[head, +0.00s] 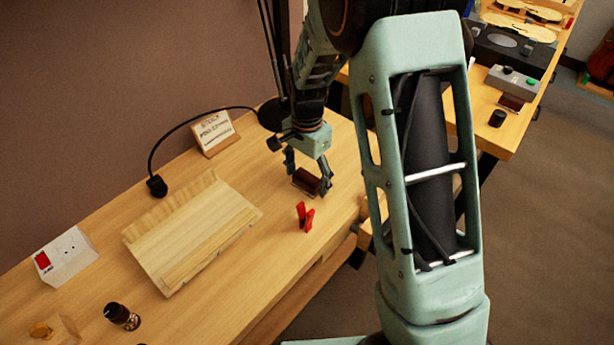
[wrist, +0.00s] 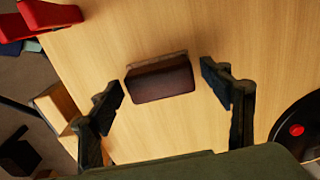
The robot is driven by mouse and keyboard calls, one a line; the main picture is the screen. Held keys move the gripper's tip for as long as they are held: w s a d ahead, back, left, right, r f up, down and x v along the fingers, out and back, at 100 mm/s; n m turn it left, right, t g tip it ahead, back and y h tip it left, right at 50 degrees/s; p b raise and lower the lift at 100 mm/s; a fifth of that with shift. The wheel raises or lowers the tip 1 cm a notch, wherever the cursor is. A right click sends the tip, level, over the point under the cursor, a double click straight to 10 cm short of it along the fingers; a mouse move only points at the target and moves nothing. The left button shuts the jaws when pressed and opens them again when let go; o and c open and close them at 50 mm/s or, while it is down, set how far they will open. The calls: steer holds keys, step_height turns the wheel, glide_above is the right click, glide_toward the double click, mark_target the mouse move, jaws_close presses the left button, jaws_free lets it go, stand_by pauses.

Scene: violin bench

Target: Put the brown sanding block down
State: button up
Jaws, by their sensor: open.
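The brown sanding block (head: 307,181) rests on the wooden bench top in the head view, beneath my gripper (head: 308,178). In the wrist view the block (wrist: 160,80) is a dark brown piece with a paler strip along its far edge. My gripper (wrist: 163,87) is open, with one finger on each side of the block. A gap of bare wood shows between the block and each finger in the wrist view. The block's underside is hidden.
A red clamp (head: 305,216) stands close by on the bench (head: 250,240); it also shows in the wrist view (wrist: 50,15). The round black lamp base (head: 271,115) is behind. A small sign (head: 214,133) and pale wooden boards (head: 190,240) lie left. The bench edge is near on the right.

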mark_target(307, 177)
step_height(307, 177, up, 12)
steer(key=p, duration=0.1)
steer(key=shift+r, duration=0.2)
stand_by(0.3)
stand_by(0.4)
